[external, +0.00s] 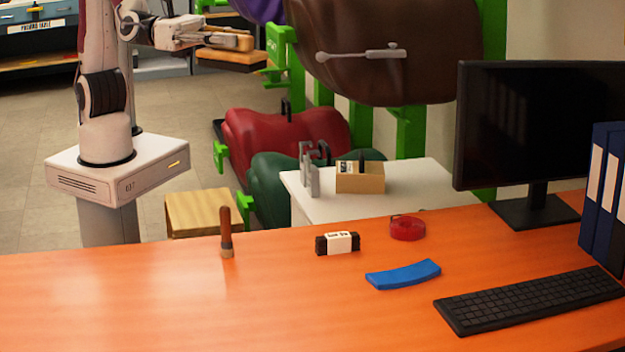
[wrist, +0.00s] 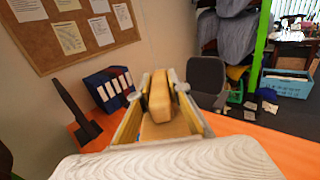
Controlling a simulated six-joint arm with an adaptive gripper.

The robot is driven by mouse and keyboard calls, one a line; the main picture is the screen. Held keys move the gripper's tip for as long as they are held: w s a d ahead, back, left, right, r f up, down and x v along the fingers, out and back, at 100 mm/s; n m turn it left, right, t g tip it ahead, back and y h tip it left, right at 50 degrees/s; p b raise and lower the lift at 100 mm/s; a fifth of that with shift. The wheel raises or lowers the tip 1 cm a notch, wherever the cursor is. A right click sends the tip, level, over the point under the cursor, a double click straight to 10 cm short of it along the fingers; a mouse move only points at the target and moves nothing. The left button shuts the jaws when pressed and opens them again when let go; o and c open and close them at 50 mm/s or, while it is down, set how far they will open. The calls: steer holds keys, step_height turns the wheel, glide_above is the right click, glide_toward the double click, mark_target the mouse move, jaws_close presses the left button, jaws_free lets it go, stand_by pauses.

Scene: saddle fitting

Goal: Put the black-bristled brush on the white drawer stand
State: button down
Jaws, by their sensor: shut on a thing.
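My gripper (external: 222,40) is raised at the upper left of the external view, shut on a tan wooden piece. This looks like the wooden back of the brush (external: 244,42); its bristles do not show, so I cannot confirm their colour. In the wrist view the wooden piece (wrist: 160,97) sits between the two fingers, apart from the desk. The white drawer stand (external: 420,185) appears to be the white-topped unit behind the orange desk, well to the right of and below my gripper; its drawer fronts are hidden.
A metal clamp (external: 309,170) and a tan box (external: 360,180) occupy the stand's left and middle. The orange desk (external: 130,300) holds a brown-handled brush (external: 226,232), a black-and-white block (external: 338,243), red tape (external: 407,228), a blue curved piece (external: 403,274), a keyboard and a monitor (external: 540,125). Saddles hang behind.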

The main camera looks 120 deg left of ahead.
steer(key=w+d+f+n+y, duration=0.1)
steer(key=w+d+f+y, duration=0.15)
steer(key=d+f, duration=0.6)
steer(key=w+d+f+n+y, duration=0.1)
steer(key=w+d+f, duration=0.2)
steer(key=f, duration=1)
steer(key=w+d+f+n+y, duration=0.1)
steer(key=w+d+f+y, duration=0.3)
steer(key=f, duration=0.7)
steer(key=s+a+f+n+g+y, duration=0.2)
steer(key=s+f+n+g+y, duration=0.15)
steer(key=f, duration=0.25)
steer(key=s+a+r+n+g+y, duration=0.1)
steer(key=s+a+r+n+y, duration=0.2)
steer(key=r, duration=0.1)
steer(key=shift+s+a+r+g, duration=0.15)
steer(key=shift+a+r+g, duration=0.05)
steer(key=shift+a+g, duration=0.2)
steer(key=shift+f+n, duration=0.15)
steer(key=shift+n, duration=0.1)
steer(key=shift+f, duration=3)
steer(key=shift+f, duration=0.1)
